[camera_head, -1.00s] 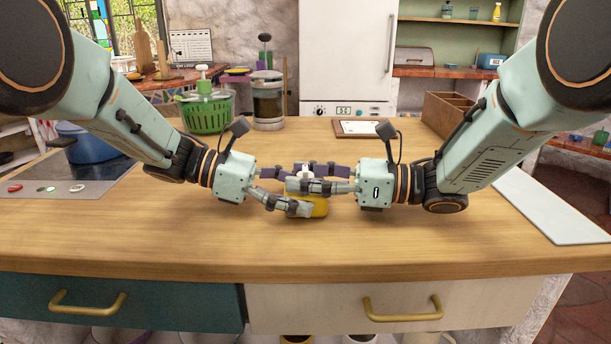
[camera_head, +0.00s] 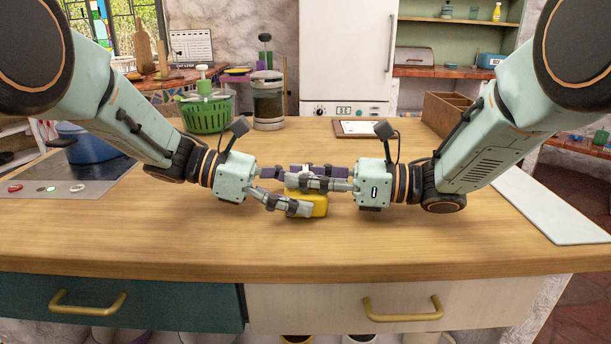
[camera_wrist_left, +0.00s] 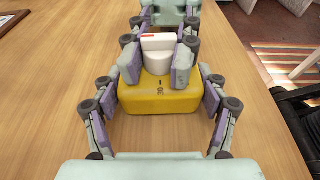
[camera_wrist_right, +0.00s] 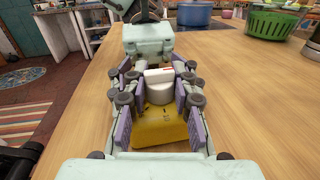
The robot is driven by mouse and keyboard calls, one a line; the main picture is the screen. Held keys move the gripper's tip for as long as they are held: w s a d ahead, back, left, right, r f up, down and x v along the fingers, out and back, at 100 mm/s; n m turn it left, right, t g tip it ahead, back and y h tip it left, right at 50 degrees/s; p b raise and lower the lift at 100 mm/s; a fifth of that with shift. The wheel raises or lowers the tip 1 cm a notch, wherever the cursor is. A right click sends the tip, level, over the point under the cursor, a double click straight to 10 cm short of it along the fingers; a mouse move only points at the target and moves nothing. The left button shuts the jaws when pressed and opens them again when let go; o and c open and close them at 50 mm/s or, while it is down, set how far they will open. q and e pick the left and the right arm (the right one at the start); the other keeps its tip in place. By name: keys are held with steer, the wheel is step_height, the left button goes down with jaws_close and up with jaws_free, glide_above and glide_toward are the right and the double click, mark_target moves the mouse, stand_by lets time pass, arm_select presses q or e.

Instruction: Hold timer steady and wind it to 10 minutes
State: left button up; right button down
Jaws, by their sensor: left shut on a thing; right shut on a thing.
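The timer is a yellow block-shaped body (camera_head: 318,204) with a white round knob on top. It stands on the wooden counter near the front middle. In the left wrist view the yellow body (camera_wrist_left: 160,97) and white knob (camera_wrist_left: 158,62) both show, with a red mark on the knob's top. My left gripper (camera_head: 308,199) is shut on the yellow body, a finger on each side. My right gripper (camera_head: 300,178) is shut on the white knob above it, as the right wrist view (camera_wrist_right: 160,92) also shows. The fingers hide parts of the timer in the head view.
A green basket (camera_head: 207,113) and a glass press (camera_head: 267,100) stand at the back left. A blue pot (camera_head: 85,145) sits on the hob at left. A wooden box (camera_head: 447,112) and a white board (camera_head: 550,205) are at right. The front counter is clear.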

steer(key=m+t, duration=0.1)
steer(key=t, duration=0.1)
steer(key=m+t+h, duration=0.1)
steer(key=m+t, duration=0.1)
steer(key=shift+t+h, duration=0.3)
steer(key=shift+m+t+h, duration=0.5)
steer(key=shift+m+t, duration=0.2)
steer(key=shift+t, duration=0.2)
steer(key=c, duration=1.1)
jaws_free()
steer(key=shift+o, duration=0.2)
steer(key=shift+d, duration=0.15)
steer(key=shift+v, duration=5.95)
steer(key=shift+c, duration=0.3)
